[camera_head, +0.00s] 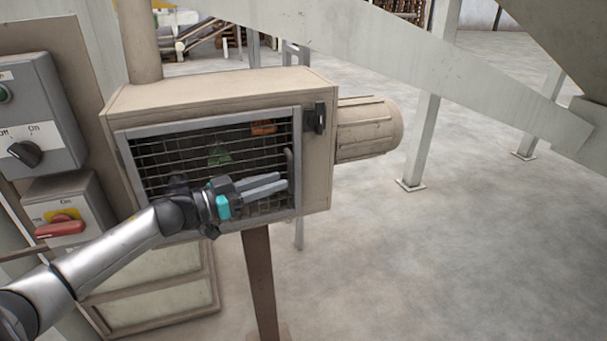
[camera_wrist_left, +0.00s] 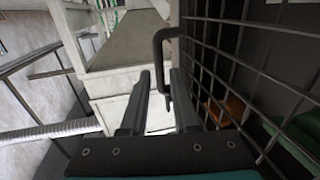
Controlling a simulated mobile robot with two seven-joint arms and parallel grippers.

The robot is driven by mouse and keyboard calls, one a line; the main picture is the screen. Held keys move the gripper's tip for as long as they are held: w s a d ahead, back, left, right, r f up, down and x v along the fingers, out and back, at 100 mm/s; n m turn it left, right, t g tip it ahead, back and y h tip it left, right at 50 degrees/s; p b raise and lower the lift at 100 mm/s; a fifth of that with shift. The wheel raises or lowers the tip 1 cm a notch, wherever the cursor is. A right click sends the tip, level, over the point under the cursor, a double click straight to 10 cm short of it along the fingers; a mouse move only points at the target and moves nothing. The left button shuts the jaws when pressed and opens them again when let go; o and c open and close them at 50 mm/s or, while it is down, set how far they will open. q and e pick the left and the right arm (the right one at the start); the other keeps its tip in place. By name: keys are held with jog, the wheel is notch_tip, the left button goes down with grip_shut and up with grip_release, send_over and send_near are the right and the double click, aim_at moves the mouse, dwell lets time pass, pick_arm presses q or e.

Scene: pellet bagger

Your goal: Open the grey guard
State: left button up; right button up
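The grey guard (camera_head: 208,122) is a grey-framed wire mesh panel on the front of a beige box, and it looks closed. Its mesh fills the right of the left wrist view (camera_wrist_left: 262,75). A dark bar handle (camera_head: 289,160) stands near the guard's right edge; it also shows in the left wrist view (camera_wrist_left: 158,65). My left gripper (camera_head: 284,184) is in front of the mesh, pointing right towards the handle. Its two fingers are apart, with the handle seen in the gap between their tips. I cannot tell whether they touch it. My right gripper is out of view.
A black latch-like part (camera_head: 320,117) is on the box's right edge. A motor-like cylinder (camera_head: 367,128) sticks out to the right. Control boxes with a black knob (camera_head: 25,154) and red switch (camera_head: 60,229) stand left. Floor is clear at right.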

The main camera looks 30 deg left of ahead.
pick_arm(q)
jog(key=shift+b+x, duration=0.3)
jog(key=shift+x, duration=3.7)
jog(key=shift+c, duration=0.4)
grip_shut()
